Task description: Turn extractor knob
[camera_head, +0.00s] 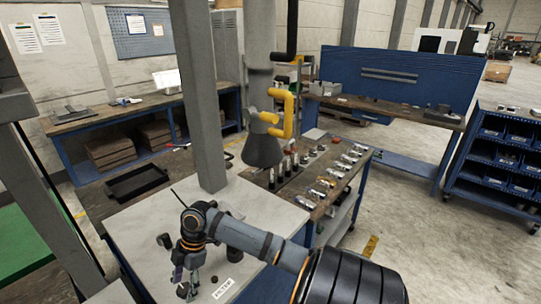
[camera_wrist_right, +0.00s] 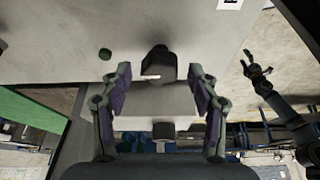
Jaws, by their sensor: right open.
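My right gripper (camera_head: 187,279) points down over the pale tabletop in the head view. In the right wrist view its two fingers (camera_wrist_right: 161,92) stand wide apart, with nothing held. A dark block-like piece (camera_wrist_right: 158,62) shows between and beyond the fingers; I cannot tell whether it is the extractor knob. A small dark round piece (camera_wrist_right: 105,54) lies on the pale surface beside it. My left gripper (camera_wrist_right: 256,66) shows at the right of the right wrist view, fingers apart. The extractor hood (camera_head: 262,149), a grey cone with a yellow handle (camera_head: 288,112), hangs behind the tabletop.
A white label (camera_head: 222,288) lies on the pale tabletop (camera_head: 150,215) by the right gripper. A grey post (camera_head: 201,90) rises at its back. A black tray (camera_head: 136,183) and a bench with several small tools (camera_head: 325,186) stand beyond. Open floor lies to the right.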

